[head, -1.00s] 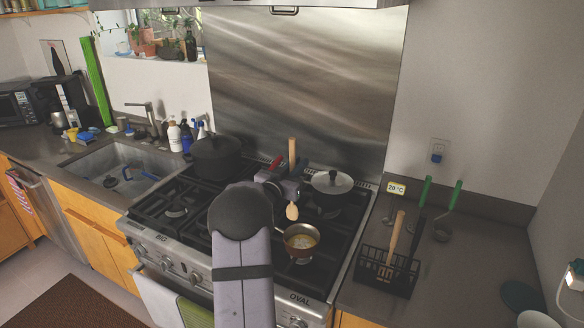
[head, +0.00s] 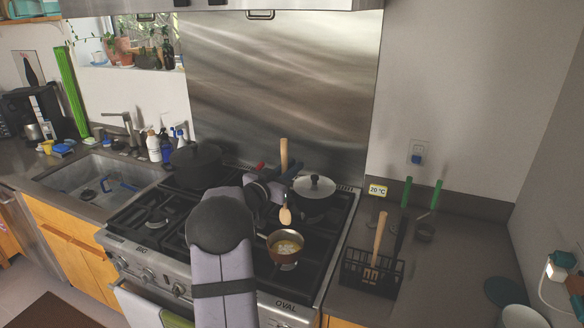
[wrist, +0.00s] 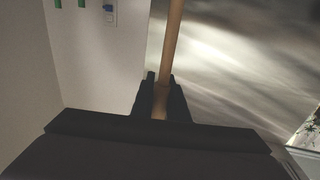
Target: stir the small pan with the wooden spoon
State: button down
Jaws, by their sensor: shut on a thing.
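The small pan (head: 286,254) is copper-coloured with pale contents and sits on the front right of the stove. The wooden spoon (head: 284,152) stands nearly upright, its handle up and its bowl end down. The bowl end shows just behind and above the pan's far rim, outside the pan in the picture. My gripper (head: 284,190) is shut on the spoon's handle, behind the pan. In the wrist view my gripper's dark fingers (wrist: 161,92) close around the handle (wrist: 174,40); the spoon's bowl and the pan are out of that view.
A lidded pan (head: 314,188) stands behind the small pan to the right. A dark pot (head: 196,165) is at the back left burner. A black utensil rack (head: 372,275) stands on the right counter. The steel backsplash (head: 290,80) rises behind the stove.

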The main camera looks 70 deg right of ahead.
notch_tip(320, 180, down, 12)
jog(key=b, duration=0.8)
jog(key=shift+r, duration=0.2)
jog(key=shift+s, duration=0.1)
dwell(0.4)
